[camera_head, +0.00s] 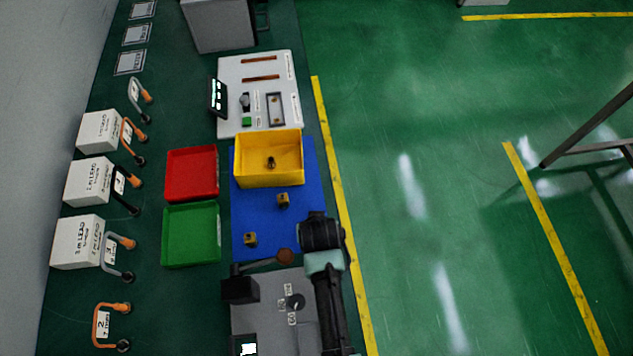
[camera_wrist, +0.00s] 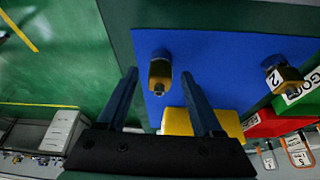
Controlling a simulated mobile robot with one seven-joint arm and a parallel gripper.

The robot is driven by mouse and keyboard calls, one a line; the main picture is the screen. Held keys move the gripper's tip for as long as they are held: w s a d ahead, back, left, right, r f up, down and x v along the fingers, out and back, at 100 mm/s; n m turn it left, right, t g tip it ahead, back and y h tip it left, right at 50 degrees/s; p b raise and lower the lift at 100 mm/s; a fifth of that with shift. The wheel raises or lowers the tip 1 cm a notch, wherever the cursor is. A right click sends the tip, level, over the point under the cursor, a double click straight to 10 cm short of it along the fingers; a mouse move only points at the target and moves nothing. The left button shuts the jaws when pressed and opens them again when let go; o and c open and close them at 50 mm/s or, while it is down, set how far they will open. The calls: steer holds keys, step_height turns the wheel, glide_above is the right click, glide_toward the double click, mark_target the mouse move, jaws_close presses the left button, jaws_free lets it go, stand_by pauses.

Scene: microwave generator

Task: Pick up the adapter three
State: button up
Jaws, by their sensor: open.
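In the wrist view, a small brass adapter (camera_wrist: 160,72) stands on the blue mat (camera_wrist: 225,60). My gripper (camera_wrist: 160,74) is open and empty, with one finger appearing on each side of this adapter; no contact is visible. I cannot read a number on it. A second brass adapter (camera_wrist: 288,78), marked 2, is farther right on the mat. In the head view, one adapter (camera_head: 283,200) is near the yellow bin (camera_head: 268,180), another adapter (camera_head: 250,239) is at lower left, and a third adapter (camera_head: 270,163) is inside the bin. The fingers are hidden there.
A red tray (camera_head: 191,174) and a green tray (camera_head: 190,235) lie left of the mat. A white panel (camera_head: 235,70) is behind the yellow bin. A grey box with a dial (camera_head: 270,320) stands at the front. Open green floor lies to the right.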

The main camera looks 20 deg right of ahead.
steer(key=shift+f, duration=0.2)
steer(key=shift+c, duration=0.3)
jaws_close()
steer(key=shift+w+r, duration=0.1)
steer(key=shift+r, duration=0.05)
